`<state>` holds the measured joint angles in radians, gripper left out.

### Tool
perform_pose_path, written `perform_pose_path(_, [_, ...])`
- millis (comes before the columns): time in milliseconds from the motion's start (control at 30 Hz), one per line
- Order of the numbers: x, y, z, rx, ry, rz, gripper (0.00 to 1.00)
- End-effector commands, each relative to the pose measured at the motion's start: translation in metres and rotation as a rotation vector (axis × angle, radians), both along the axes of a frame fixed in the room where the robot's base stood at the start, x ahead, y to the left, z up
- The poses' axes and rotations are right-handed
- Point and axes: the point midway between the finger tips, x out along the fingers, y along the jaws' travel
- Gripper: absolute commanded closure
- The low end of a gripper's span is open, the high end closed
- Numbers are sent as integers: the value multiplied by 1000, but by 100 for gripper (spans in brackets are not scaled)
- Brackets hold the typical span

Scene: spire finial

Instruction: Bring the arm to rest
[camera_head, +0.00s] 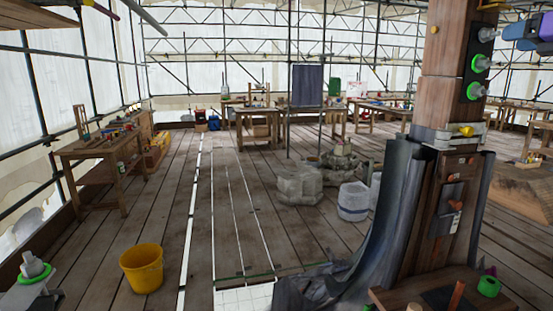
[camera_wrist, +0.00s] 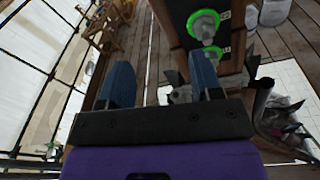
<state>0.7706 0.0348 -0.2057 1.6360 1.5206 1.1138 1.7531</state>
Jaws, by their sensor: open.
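My gripper (camera_wrist: 160,62) shows in the wrist view with its two blue fingers spread apart and nothing between them. In the head view my gripper (camera_head: 508,33) is at the top right, beside the upper part of a wooden post (camera_head: 446,55). Green-ringed knobs (camera_head: 477,63) stick out of the post's right face, just left of and below my gripper. In the wrist view the green-ringed knobs (camera_wrist: 204,24) lie ahead of the right finger. Whether my fingers touch anything there I cannot tell.
Grey sheeting (camera_head: 385,215) drapes the post's foot. A yellow bucket (camera_head: 142,268) stands front left. Workbenches (camera_head: 100,150) line the left and back. A stone block (camera_head: 299,184) and white tub (camera_head: 353,201) stand mid-floor. The plank floor (camera_head: 160,210) is mostly clear at centre left.

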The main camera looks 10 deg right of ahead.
Motion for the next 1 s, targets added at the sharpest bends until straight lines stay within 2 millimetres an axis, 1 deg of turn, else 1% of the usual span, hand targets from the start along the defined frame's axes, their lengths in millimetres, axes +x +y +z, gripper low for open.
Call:
perform_pose_path(33, [2,30,-6,-85,28,49,41])
perform_pose_path(67, [3,48,-13,-148,51,81,41])
perform_pose_path(100, [2,72,-22,-240,78,129,41])
perform_pose_path(167, [-2,109,-36,-388,116,210,41])
perform_pose_path(200, [-7,134,-47,-489,136,268,41])
perform_pose_path(267, [-15,168,-64,-645,161,362,41])
perform_pose_path(300, [-23,191,-75,-751,170,429,41])
perform_pose_path(367, [-38,223,-93,-918,178,536,41])
perform_pose_path(400, [-49,243,-106,-1033,178,612,41])
perform_pose_path(467, [-68,271,-125,-1207,168,732,41])
perform_pose_path(500, [-81,288,-138,-1325,154,816,41])
perform_pose_path(567, [-102,310,-158,-1500,125,940,41])
perform_pose_path(600, [-117,322,-170,-1618,99,1026,41])
perform_pose_path(667, [-140,339,-190,-1795,48,1159,41])
perform_pose_path(700, [-154,347,-203,-1912,9,1245,41])
perform_pose_path(800, [-189,361,-232,-2182,-105,1459,41])
perform_pose_path(900, [-215,367,-255,-2401,-221,1636,41])
perform_pose_path(1000, [-232,368,-271,-2551,-314,1765,41])
